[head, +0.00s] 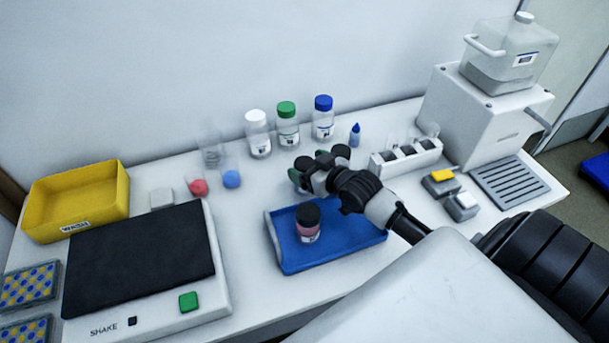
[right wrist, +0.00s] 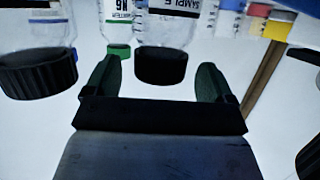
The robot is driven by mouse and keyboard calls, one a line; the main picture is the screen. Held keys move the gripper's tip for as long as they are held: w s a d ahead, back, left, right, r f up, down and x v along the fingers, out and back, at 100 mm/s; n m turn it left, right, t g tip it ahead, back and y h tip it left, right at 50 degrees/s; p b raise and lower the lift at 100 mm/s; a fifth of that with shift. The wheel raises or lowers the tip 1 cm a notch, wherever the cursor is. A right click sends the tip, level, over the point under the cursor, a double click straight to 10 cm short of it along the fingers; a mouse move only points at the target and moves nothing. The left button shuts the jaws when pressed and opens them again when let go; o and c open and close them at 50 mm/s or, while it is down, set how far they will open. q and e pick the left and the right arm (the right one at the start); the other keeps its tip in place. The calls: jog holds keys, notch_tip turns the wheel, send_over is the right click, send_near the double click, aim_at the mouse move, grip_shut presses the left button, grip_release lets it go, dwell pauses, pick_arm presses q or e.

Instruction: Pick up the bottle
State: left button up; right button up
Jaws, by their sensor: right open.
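My right gripper (head: 309,167) is open over the table, behind the blue tray. In the right wrist view, its two dark green fingers (right wrist: 154,82) frame a black-capped clear bottle (right wrist: 160,62) labelled SAMPLE. Whether they reach around it I cannot tell. In the head view its black cap (head: 303,163) shows at the fingertips; the body is mostly hidden. A second black cap (head: 340,151) shows behind the gripper, and its bottle (right wrist: 38,70) is at the left in the wrist view. A third black-capped bottle (head: 308,224), with pink contents, stands upright in the blue tray (head: 285,262). My left gripper is out of view.
White-capped (head: 258,135), green-capped (head: 287,125) and blue-capped (head: 323,119) bottles stand along the wall. A white rack (head: 405,163) and grey machine (head: 490,115) are right. A shaker (head: 140,260) and yellow bin (head: 75,200) are left.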

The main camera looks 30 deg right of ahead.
jog(key=shift+x, duration=0.95)
jog(key=shift+r, duration=0.1)
jog(key=c, duration=1.1)
jog(key=shift+r, duration=0.1)
